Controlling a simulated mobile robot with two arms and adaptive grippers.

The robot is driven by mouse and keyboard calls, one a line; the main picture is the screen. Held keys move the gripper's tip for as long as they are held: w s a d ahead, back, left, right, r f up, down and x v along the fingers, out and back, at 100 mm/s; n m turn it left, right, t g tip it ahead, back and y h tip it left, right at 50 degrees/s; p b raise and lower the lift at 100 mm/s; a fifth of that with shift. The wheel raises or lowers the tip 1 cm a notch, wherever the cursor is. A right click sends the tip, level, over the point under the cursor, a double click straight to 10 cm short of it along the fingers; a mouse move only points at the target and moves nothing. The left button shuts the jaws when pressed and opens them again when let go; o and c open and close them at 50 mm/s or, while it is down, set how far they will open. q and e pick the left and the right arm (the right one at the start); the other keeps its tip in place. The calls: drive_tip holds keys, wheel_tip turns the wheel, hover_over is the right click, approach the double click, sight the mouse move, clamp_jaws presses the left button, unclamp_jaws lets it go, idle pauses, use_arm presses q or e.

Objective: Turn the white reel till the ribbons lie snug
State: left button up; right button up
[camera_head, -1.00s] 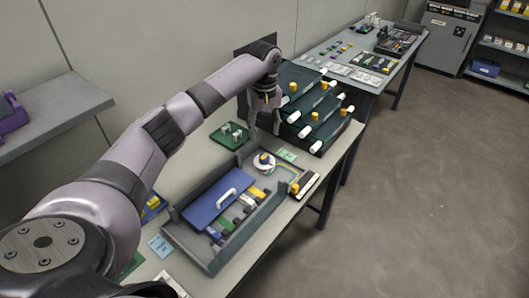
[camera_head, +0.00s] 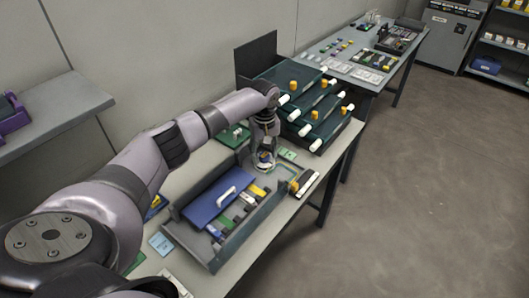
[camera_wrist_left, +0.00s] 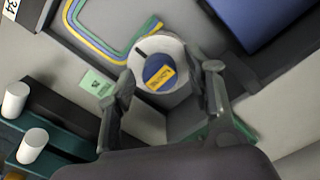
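The white reel (camera_wrist_left: 174,86), with a blue hub and a yellow label, lies below my left gripper in the left wrist view. My left gripper (camera_wrist_left: 166,76) is open, with one finger on each side of the reel. I cannot tell whether the fingers touch its rim. Yellow, blue and green ribbons (camera_wrist_left: 92,52) run in a curved loop beside the reel. In the head view my left gripper (camera_head: 265,158) points down over the reel and hides most of it. My right gripper is not in view.
A grey tray (camera_head: 246,233) with a blue lid (camera_head: 211,205) stands on the table left of the reel. Dark green tiered racks (camera_head: 325,112) with white-ended rods stand close behind the gripper. A small green card (camera_wrist_left: 97,83) lies near the reel.

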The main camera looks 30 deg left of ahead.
use_arm(q)
drive_tip(key=c, duration=1)
drive_tip(key=shift+c, duration=0.2)
drive_tip(key=shift+r+m+p, duration=0.1)
drive_tip(key=shift+m+p, duration=1.05)
drive_tip(key=shift+m, duration=0.15)
drive_tip(key=m+p, duration=0.1)
drive_tip(key=m, duration=0.2)
drive_tip(key=shift+m+p, duration=0.3)
drive_tip(key=shift+p, duration=0.05)
drive_tip(key=m+p, duration=0.1)
drive_tip(key=m, duration=0.7)
drive_tip(key=shift+m+p, duration=0.3)
drive_tip(key=shift+m, duration=1.3)
